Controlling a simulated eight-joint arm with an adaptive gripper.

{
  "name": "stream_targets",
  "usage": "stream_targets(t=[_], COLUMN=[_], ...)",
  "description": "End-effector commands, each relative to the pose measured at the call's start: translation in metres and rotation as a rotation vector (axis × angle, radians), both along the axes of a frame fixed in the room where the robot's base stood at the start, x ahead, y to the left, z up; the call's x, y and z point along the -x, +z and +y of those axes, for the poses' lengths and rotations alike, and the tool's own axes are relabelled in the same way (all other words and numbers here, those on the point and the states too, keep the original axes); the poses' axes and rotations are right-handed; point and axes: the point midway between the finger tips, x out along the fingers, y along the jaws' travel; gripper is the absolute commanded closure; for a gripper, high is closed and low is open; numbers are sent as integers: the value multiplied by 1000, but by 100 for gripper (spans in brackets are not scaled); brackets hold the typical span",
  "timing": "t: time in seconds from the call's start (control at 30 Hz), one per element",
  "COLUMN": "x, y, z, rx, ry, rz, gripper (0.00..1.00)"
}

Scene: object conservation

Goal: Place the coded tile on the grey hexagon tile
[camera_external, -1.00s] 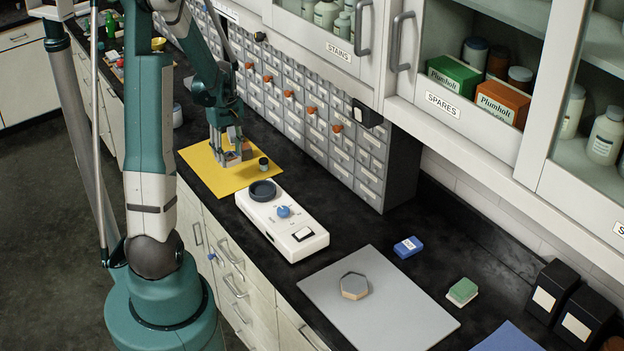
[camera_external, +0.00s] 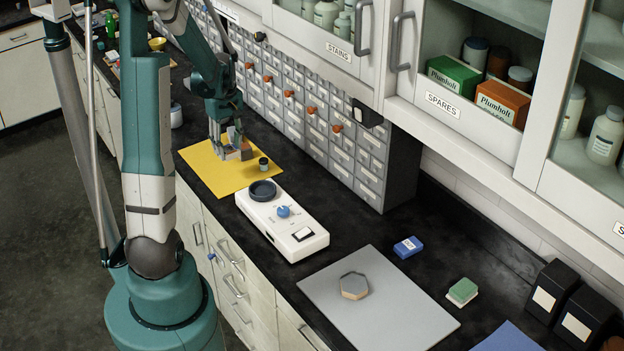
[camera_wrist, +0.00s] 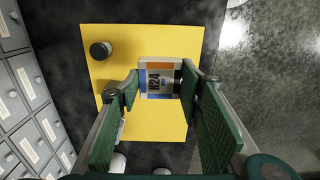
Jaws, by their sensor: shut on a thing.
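The coded tile (camera_wrist: 158,80) is square and pale with orange, blue and black edge bands and dark characters, seen in the wrist view. My gripper (camera_wrist: 159,88) is shut on it, with a green-padded finger at its left and right sides. In the external view my gripper (camera_external: 233,153) is over the yellow mat, and its fingers hide most of the tile. I cannot tell whether the tile is clear of the mat. The grey hexagon tile (camera_external: 354,286) lies on the grey mat at the front right, well apart from my gripper.
The yellow mat (camera_external: 207,168) also bears a small dark-capped jar (camera_external: 263,164). A white device (camera_external: 290,235) with a blue knob stands between it and the grey mat (camera_external: 400,312). A blue box (camera_external: 408,247) and a green-white block (camera_external: 462,291) lie farther right. Drawers (camera_external: 345,150) line the back.

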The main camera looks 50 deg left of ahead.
Motion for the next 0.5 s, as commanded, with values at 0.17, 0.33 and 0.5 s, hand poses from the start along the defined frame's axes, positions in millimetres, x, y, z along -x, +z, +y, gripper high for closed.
stream_targets(t=[0.17,0.33,0.5], x=[0,0,-4], y=[0,0,1], z=[0,0,-6], rx=[0,0,0], ry=[0,-1,-15], rz=[0,0,0], gripper=[78,78,78])
